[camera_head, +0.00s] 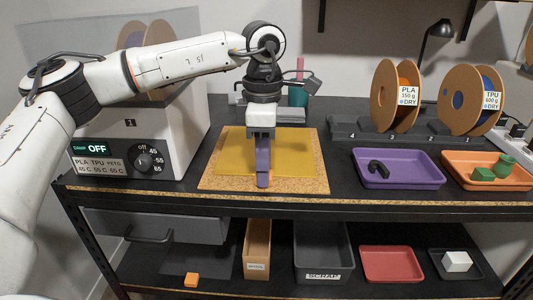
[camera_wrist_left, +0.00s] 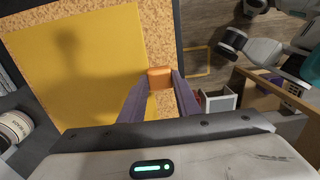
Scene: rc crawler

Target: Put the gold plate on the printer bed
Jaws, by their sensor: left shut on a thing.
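The gold plate (camera_head: 292,152) lies flat over a cork mat (camera_head: 225,185) on the black bench, and it fills the upper left of the left wrist view (camera_wrist_left: 75,60). My left gripper (camera_head: 263,180) points down at the plate's front edge. In the left wrist view its purple-grey fingers (camera_wrist_left: 160,85) are shut on a small orange tab (camera_wrist_left: 159,77) at that edge. I cannot tell whether the plate is raised off the mat. My right gripper does not show clearly. I cannot make out a printer bed in these views.
A white dryer box (camera_head: 140,135) stands left of the mat. Right of it are a purple tray (camera_head: 425,172) with a dark hook, an orange tray (camera_head: 455,178) with green parts, and filament spools (camera_head: 395,95). The lower shelf holds bins, including the scrap bin (camera_head: 322,240).

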